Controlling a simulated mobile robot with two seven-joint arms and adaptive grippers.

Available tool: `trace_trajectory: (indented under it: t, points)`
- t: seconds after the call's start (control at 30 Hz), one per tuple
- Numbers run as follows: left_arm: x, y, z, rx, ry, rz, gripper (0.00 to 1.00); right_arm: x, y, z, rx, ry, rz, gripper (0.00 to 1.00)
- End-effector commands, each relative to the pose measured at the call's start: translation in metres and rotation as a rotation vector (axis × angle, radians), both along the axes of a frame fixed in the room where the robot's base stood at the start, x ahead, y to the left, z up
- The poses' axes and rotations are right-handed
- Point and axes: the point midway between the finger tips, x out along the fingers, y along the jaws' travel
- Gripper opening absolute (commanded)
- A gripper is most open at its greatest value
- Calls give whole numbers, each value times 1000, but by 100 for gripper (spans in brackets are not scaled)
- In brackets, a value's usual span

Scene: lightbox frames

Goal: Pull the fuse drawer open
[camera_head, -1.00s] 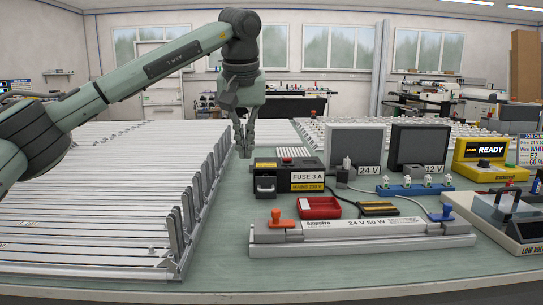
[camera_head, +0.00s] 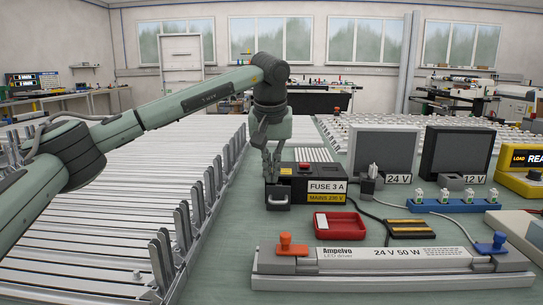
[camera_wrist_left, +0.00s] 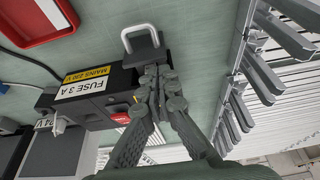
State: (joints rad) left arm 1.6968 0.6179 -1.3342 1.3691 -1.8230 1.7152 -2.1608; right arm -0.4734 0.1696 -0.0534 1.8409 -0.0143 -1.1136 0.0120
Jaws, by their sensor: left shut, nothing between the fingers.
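The black fuse box (camera_head: 325,193) carries a "FUSE 3 A" label, a yellow mains label and a red switch on top. Its drawer, with a light U-shaped handle (camera_head: 278,204), is at the left of its front. In the wrist view the handle (camera_wrist_left: 140,32) stands out from a dark block beside the fuse box (camera_wrist_left: 88,82). I cannot tell how far the drawer is out. My left gripper (camera_head: 271,176) points down over the drawer end, behind the handle. Its fingers (camera_wrist_left: 156,72) are shut and empty, and the handle is outside them. Whether the fingertips touch the drawer is unclear.
Metal rail racks (camera_head: 110,210) fill the left side. A red tray (camera_head: 340,225) and a long LED driver (camera_head: 390,260) lie in front. A 24 V unit (camera_head: 384,152) stands behind at right. Bare green bench (camera_head: 225,240) lies left of the driver.

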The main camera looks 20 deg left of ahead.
Motion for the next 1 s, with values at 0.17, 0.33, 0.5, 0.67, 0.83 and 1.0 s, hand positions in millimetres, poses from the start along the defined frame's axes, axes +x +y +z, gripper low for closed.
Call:
trace_trajectory:
  t: [0.17,0.33,0.5,0.67,0.83,1.0]
  points:
    - [4,1,-12,-1,1,0,0,-1,0,-2,2,3,0,40]
    - [4,2,-13,-1,0,1,0,-1,0,-3,1,4,0,40]
    - [4,1,-13,0,0,0,0,-1,1,-3,1,4,0,40]
    - [-13,-3,-14,1,0,-2,0,-1,0,-4,0,6,-1,40]
    - [-25,-7,-13,0,-1,0,0,5,2,8,0,-11,1,40]
    - [-25,-7,-13,0,0,1,0,5,1,10,-1,-11,1,40]
